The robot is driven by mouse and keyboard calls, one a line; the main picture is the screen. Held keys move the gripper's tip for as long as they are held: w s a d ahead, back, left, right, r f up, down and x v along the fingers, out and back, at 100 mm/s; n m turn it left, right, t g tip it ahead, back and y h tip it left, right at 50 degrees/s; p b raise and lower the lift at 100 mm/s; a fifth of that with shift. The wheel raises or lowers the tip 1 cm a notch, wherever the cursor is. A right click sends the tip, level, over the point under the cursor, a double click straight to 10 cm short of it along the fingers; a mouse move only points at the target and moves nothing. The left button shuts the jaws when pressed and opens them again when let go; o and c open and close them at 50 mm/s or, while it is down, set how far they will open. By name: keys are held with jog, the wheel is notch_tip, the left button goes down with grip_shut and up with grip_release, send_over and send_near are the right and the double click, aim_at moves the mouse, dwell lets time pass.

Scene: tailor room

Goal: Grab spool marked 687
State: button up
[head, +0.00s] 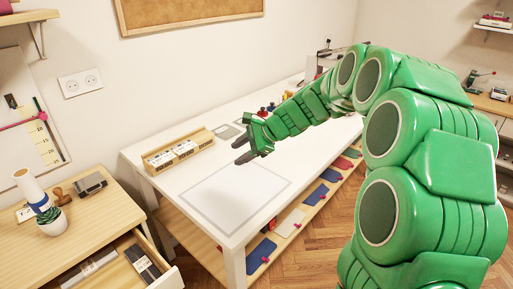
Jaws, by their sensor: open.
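No marking 687 can be read in the head view, so I cannot tell which thing is the spool. Several small red, blue and dark objects (265,109) stand on the white table behind my forearm; they may be spools, but they are too small to tell. My gripper (240,152) is open and empty above the white table (182,180), with its fingers pointing left. It is to the right of a wooden box (152,160) with white labelled blocks, apart from it.
A pale square sheet (237,197) lies on the white table. Fabric pieces lie on the lower shelf (205,250). At left, a wooden desk (85,225) has an open drawer (105,268), a potted plant (52,222) and a stamp (60,195). The table's front is mostly clear.

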jog(key=w+d+f+m+t, duration=0.2)
jog(key=w+d+f+m, duration=0.1)
jog(key=w, duration=0.5)
jog(key=w+d+f+m+t, duration=0.2)
jog(key=w+d+f+m, duration=0.2)
jog(key=w, duration=0.4)
jog(key=w+d+f+m+t, duration=0.2)
jog(key=w+d+f+m, duration=0.2)
jog(key=w, duration=0.5)
jog(key=shift+d+f+m+h, duration=0.15)
jog(key=shift+f+m, duration=0.35)
jog(key=shift+f, duration=0.2)
jog(key=shift+d+f+m+h, duration=0.1)
jog(key=shift+f+m+h, duration=0.05)
jog(key=shift+f+m, duration=0.45)
jog(key=shift+x, duration=4)
jog(key=shift+a+r, duration=0.1)
jog(key=shift+c, duration=0.5)
grip_shut()
